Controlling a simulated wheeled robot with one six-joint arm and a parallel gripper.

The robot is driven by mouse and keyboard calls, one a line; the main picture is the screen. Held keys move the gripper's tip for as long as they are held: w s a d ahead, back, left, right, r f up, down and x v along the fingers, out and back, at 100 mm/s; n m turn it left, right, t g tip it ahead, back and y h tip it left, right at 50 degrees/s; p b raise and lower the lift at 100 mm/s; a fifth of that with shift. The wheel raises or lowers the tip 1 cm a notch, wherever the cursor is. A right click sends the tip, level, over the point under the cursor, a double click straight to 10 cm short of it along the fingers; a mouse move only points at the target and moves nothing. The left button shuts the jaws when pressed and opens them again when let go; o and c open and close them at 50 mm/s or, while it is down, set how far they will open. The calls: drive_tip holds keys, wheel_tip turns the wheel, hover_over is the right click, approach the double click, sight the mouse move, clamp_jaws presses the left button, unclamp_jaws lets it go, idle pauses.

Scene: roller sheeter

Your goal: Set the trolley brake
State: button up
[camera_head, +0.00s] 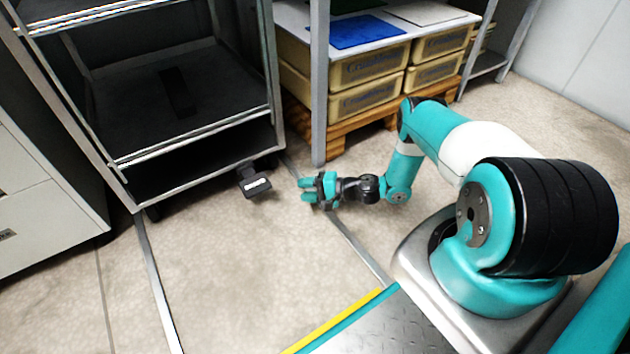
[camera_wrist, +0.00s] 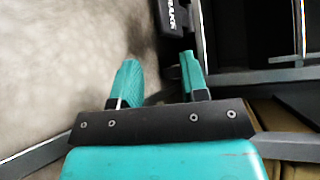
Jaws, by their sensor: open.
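The trolley (camera_head: 195,146) is a metal-framed rack with dark shelves at the left in the head view. Its brake pedal (camera_head: 255,183), a black block with a pale label, sticks out low at its front right corner. In the wrist view the pedal (camera_wrist: 172,17) shows at the top edge, partly cut off, with white lettering. My gripper (camera_head: 308,189) is low over the floor, just right of the pedal and apart from it. In the wrist view my gripper (camera_wrist: 160,70) has its two teal fingers apart with nothing between them.
A rack with a grey post (camera_head: 319,90) and beige crates (camera_head: 368,68) on a wooden pallet (camera_head: 340,138) stands behind my gripper. A pale cabinet (camera_head: 40,200) is at the left. Metal strips (camera_head: 155,280) cross the floor. The floor before the trolley is clear.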

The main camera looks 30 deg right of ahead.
drive_tip(key=shift+v, duration=1.25)
